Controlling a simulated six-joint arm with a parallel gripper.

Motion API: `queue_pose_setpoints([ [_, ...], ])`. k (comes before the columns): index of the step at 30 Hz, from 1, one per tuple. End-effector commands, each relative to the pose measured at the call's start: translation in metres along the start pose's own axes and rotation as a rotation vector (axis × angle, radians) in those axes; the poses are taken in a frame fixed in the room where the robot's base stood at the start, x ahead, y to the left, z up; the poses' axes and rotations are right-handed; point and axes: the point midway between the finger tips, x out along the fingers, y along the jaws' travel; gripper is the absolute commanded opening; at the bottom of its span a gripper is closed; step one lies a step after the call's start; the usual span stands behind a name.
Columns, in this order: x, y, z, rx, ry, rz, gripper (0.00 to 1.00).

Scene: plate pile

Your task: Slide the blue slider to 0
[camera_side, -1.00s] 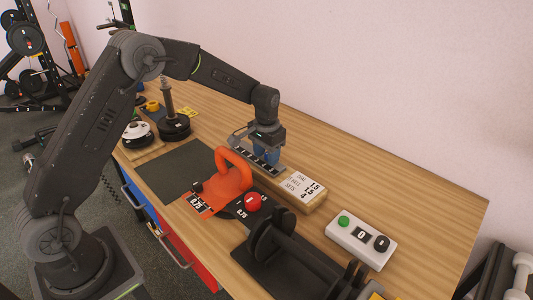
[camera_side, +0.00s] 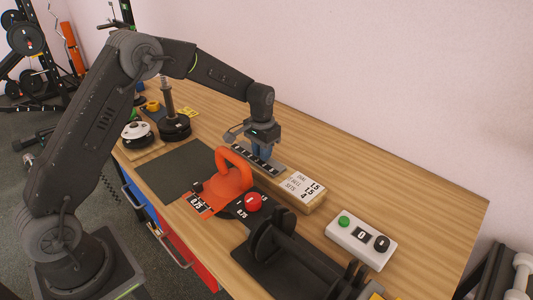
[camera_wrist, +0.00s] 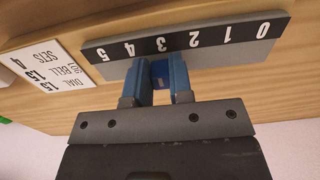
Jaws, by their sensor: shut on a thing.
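The blue slider (camera_wrist: 160,72) sits on a grey strip (camera_wrist: 262,50) with a black scale (camera_wrist: 212,37). The scale runs from 5 at the left to 0 at the right and appears upside down in the wrist view. The slider is about level with the 3. My gripper (camera_wrist: 160,84) is shut on the slider, one blue finger on each side. In the side view my gripper (camera_side: 262,153) points down onto the strip; the slider is largely hidden there by the fingers.
An orange handle (camera_side: 234,172) and a red knob (camera_side: 253,202) are in front. A white box (camera_side: 361,240) with a green button is at the right. The table behind the strip is clear.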

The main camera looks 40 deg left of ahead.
Motion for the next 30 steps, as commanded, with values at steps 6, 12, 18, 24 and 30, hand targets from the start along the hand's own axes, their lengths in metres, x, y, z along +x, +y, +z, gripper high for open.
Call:
queue_pose_setpoints([
  [6, 0.0, -0.062, 0.0, -0.008, 0.0, 0.0, 0.0],
  [12, -0.001, -0.095, 0.0, -0.004, 0.001, -0.001, 0.0],
  [18, -0.001, -0.1, 0.0, -0.001, 0.002, -0.002, 0.0],
  [24, -0.001, -0.101, 0.0, -0.002, 0.003, -0.004, 0.24],
  [30, -0.001, -0.101, 0.0, -0.002, 0.002, -0.003, 0.43],
])
